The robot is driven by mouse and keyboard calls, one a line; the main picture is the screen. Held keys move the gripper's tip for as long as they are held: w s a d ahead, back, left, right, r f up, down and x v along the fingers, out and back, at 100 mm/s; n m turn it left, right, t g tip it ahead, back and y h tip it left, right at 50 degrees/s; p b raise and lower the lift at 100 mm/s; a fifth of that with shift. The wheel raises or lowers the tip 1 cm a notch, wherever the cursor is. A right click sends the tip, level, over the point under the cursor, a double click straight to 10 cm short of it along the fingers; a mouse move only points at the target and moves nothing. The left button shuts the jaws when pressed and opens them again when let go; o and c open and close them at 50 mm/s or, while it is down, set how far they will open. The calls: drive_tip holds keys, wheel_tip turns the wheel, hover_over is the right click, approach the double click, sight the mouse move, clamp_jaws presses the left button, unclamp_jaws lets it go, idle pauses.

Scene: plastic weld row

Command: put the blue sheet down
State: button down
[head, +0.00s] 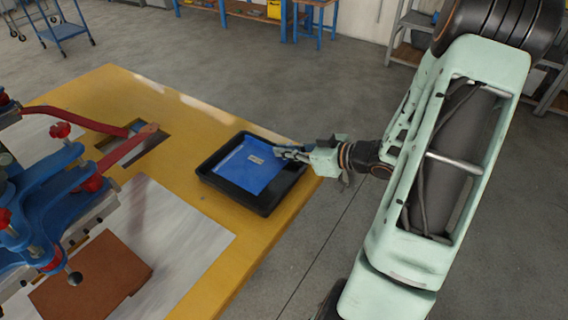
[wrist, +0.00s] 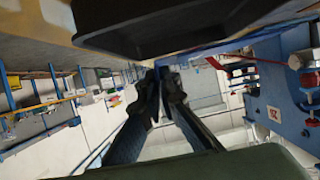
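The blue sheet (head: 240,170) lies over the inside of the black tray (head: 225,189), with a small pale label near its middle. It looks low and nearly flat, but I cannot tell whether all of it rests on the tray floor. My gripper (head: 277,152) reaches in from the right, with its fingertips at the sheet's right edge. In the wrist view, the fingers of my gripper (wrist: 166,74) come together at the tips, just beside the tray wall (wrist: 180,25). They look shut on the sheet's edge, though the sheet itself is not clear there.
The tray stands near the right edge of the yellow table (head: 222,262). A blue press (head: 45,200) with red levers stands to the left. The floor behind the table is open.

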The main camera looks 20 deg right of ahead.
drive_tip(key=w+f, duration=0.2)
drive_tip(key=shift+d+f, duration=0.35)
drive_tip(key=shift+w+d+f+b, duration=0.15)
drive_tip(key=shift+f+b, duration=0.2)
drive_tip(key=shift+f, duration=0.55)
drive_tip(key=shift+w+a+f+b, duration=0.1)
drive_tip(key=shift+f+b, duration=0.25)
drive_tip(key=shift+f, duration=0.5)
drive_tip(key=c, duration=2.6)
unclamp_jaws()
drive_tip(key=shift+f, duration=0.2)
drive_tip(key=shift+c, duration=0.2)
drive_tip(key=shift+o, duration=1.1)
drive_tip(key=shift+r, duration=0.1)
drive_tip(key=shift+r, duration=0.15)
drive_tip(key=p+v, duration=0.2)
drive_tip(key=v, duration=1)
